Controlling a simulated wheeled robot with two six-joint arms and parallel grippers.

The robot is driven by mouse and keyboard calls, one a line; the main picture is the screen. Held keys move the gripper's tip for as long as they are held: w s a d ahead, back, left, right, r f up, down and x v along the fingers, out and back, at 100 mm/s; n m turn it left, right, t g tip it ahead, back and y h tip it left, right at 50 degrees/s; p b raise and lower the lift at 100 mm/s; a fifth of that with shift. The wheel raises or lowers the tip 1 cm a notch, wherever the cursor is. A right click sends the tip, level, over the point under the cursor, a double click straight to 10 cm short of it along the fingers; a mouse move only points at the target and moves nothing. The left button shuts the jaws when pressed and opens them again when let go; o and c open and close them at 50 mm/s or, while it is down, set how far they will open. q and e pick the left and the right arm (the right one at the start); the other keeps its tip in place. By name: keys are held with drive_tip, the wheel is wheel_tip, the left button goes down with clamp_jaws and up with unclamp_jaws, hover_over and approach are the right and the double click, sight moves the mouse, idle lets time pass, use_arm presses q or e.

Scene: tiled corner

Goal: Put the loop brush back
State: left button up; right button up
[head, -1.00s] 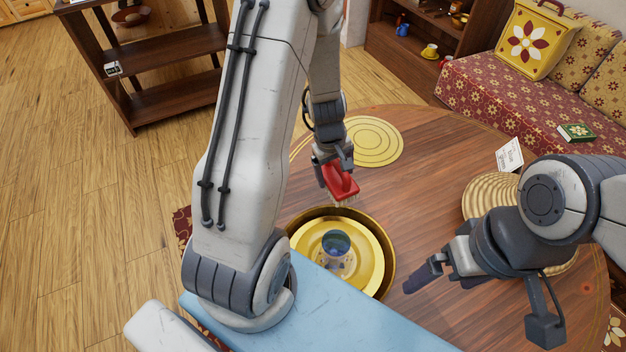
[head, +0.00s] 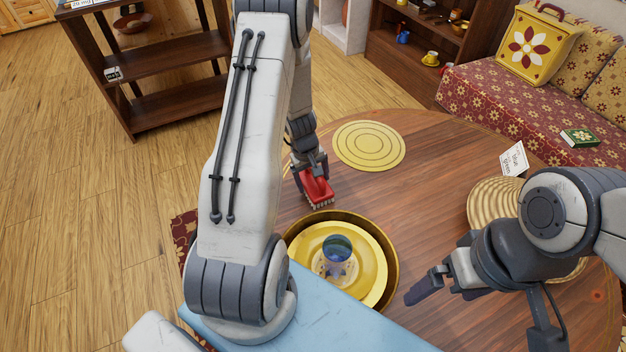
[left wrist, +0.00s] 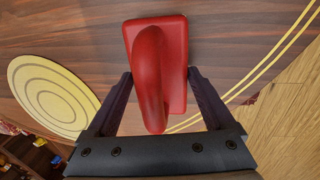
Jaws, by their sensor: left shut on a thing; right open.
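The red loop brush (head: 317,190) has a red back with a looped handle and pale bristles below. My left gripper (head: 306,172) is shut on it, just beyond the far left rim of the brass basin. In the left wrist view the brush (left wrist: 177,60) sits between the two fingers, its loop handle toward me. I cannot tell whether the bristles touch the table. My right gripper (head: 428,287) is open and empty, to the right of the basin.
The brass basin (head: 391,262) holds a yellow plate (head: 368,268) with a dark-blue-topped glass (head: 337,250). A round yellow mat (head: 369,146) lies bare behind. A woven mat (head: 490,204) and a white card (head: 514,159) are at right. Wooden tabletop (head: 430,180) between is clear.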

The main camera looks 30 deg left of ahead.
sight(307, 184)
use_arm(q)
drive_tip(key=shift+f, duration=0.1)
drive_tip(key=o, duration=1.5)
drive_tip(key=shift+r, duration=0.25)
wheel_tip(307, 184, up, 12)
drive_tip(key=s+p, duration=0.1)
drive_tip(key=p, duration=0.2)
drive_tip(key=shift+s+a+f, duration=0.15)
drive_tip(key=shift+s+a, duration=0.15)
drive_tip(key=shift+a, duration=0.15)
